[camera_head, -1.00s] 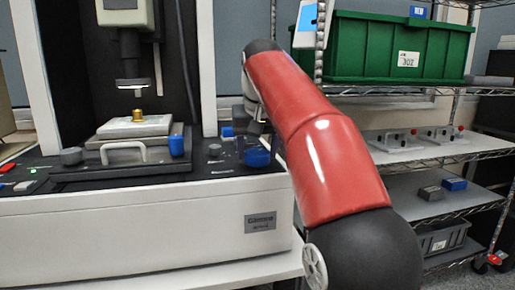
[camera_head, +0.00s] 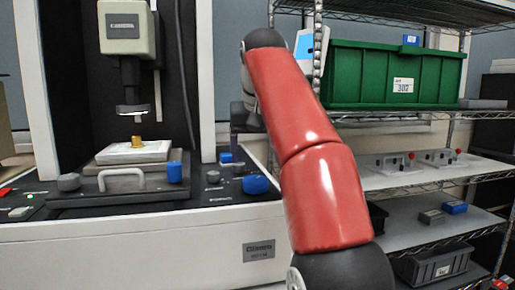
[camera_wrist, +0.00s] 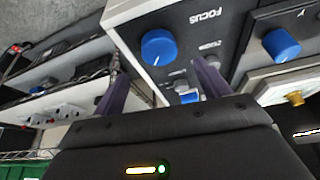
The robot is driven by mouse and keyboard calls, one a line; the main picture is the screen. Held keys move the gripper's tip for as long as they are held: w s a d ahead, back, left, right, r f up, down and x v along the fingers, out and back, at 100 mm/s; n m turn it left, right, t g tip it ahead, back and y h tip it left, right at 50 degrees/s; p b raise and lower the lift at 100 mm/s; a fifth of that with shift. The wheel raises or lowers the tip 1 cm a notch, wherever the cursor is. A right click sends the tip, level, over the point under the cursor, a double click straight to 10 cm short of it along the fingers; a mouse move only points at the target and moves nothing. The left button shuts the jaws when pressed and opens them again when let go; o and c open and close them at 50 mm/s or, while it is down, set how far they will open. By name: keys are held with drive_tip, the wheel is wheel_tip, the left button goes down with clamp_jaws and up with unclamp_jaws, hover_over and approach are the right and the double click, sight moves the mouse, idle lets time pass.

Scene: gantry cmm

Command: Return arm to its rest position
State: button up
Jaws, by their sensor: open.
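My red arm runs up from the lower right of the head view, and its gripper (camera_head: 236,145) hangs near the right end of the measuring machine (camera_head: 140,235). Most of the gripper is hidden behind the arm in that view. In the wrist view my gripper (camera_wrist: 160,88) shows two purple fingers spread apart with nothing held between them. Beyond the fingers is the control panel, with a blue focus knob (camera_wrist: 159,47) and another blue knob (camera_wrist: 281,45).
A brass part (camera_head: 136,142) sits on the machine's stage (camera_head: 133,153) under the lens. A wire shelf with a green bin (camera_head: 375,75) stands right of my arm. A dark grey bin (camera_head: 432,263) sits on a lower shelf. The shelf post is close to my arm.

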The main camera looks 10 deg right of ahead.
drive_tip(key=shift+s+r, duration=0.2)
drive_tip(key=shift+r, duration=0.2)
drive_tip(key=shift+s, duration=0.15)
drive_tip(key=s+f, duration=1.2)
drive_tip(key=f, duration=0.3)
drive_tip(key=s+f+n+t, duration=0.1)
drive_tip(key=s+f, duration=1.2)
drive_tip(key=f, duration=0.3)
drive_tip(key=shift+s+d, duration=0.15)
drive_tip(key=shift+d, duration=0.05)
drive_tip(key=shift+a, duration=0.1)
